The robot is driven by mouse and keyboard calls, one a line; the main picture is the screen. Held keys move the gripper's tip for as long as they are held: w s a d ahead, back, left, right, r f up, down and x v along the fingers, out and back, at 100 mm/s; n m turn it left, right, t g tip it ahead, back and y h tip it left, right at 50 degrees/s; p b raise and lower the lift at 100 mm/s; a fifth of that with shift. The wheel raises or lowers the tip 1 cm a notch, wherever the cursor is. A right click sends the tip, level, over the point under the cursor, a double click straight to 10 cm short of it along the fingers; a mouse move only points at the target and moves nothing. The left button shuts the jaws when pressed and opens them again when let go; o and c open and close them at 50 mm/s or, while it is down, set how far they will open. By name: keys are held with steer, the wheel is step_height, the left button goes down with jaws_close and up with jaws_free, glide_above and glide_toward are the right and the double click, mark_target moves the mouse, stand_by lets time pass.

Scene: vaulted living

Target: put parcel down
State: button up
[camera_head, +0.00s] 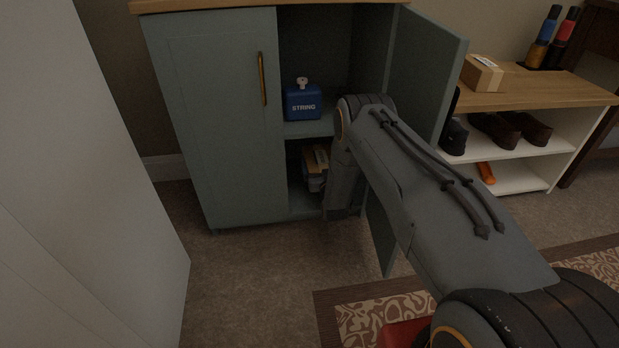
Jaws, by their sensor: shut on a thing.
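A brown cardboard parcel (316,157) shows in part inside the lower compartment of the grey-green cabinet (210,120). My gripper (314,180) is in that compartment too, shut on the parcel. My wrist hides much of the gripper and the parcel's right side. I cannot tell whether the parcel touches the cabinet floor. A second brown parcel (480,76) with a white label sits on the wooden top of the shoe bench (550,92).
The cabinet's right door (428,70) stands open beside my arm; the left door is shut. Shoes (510,131) fill the bench shelf. A patterned rug (365,320) lies in front.

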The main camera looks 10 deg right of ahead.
step_height(320, 180, down, 3)
steer(key=shift+w+d+f+b, duration=0.1)
steer(key=shift+d+b, duration=0.05)
steer(key=shift+b, duration=0.4)
steer(key=shift+f+b, duration=1)
steer(key=shift+f, duration=0.95)
steer(key=shift+r, duration=0.1)
steer(key=o, duration=1.1)
steer(key=shift+c, duration=0.2)
